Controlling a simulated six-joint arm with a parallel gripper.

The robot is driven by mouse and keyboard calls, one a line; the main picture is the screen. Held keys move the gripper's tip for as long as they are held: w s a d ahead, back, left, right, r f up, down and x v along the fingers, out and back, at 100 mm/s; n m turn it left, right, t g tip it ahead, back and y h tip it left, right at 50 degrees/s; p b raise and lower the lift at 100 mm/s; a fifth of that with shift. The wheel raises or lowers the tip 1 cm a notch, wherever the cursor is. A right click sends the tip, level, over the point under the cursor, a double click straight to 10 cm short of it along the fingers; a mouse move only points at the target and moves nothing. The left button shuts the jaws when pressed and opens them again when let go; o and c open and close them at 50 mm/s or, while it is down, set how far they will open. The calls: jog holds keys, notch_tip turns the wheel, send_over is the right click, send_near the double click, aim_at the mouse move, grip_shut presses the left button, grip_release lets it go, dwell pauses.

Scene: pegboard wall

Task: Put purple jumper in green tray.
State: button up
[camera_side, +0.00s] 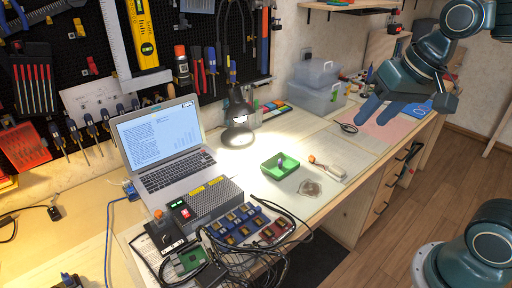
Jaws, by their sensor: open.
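The green tray (268,170) sits on the lit workbench, right of the laptop. A small purple-grey item (281,160) shows inside the tray; it looks like the purple jumper, but it is too small to be sure. My gripper (375,117) is open, with nothing visible between its fingers. It is up and to the right in the picture, above the right part of the bench and well apart from the tray.
A lit lamp (238,118) stands behind the tray. A laptop (165,145), a grey box (207,203) and cables are to the left and front. An orange-tipped tool (328,167) and a round clear dish (311,188) lie right of the tray. Clear bins (318,97) stand behind.

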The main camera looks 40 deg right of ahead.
jog(key=s+f+n, duration=0.2)
jog(key=s+n, duration=0.2)
jog(key=s, duration=0.4)
jog(key=shift+a+n+t, duration=0.15)
jog(key=shift+n+t, duration=0.15)
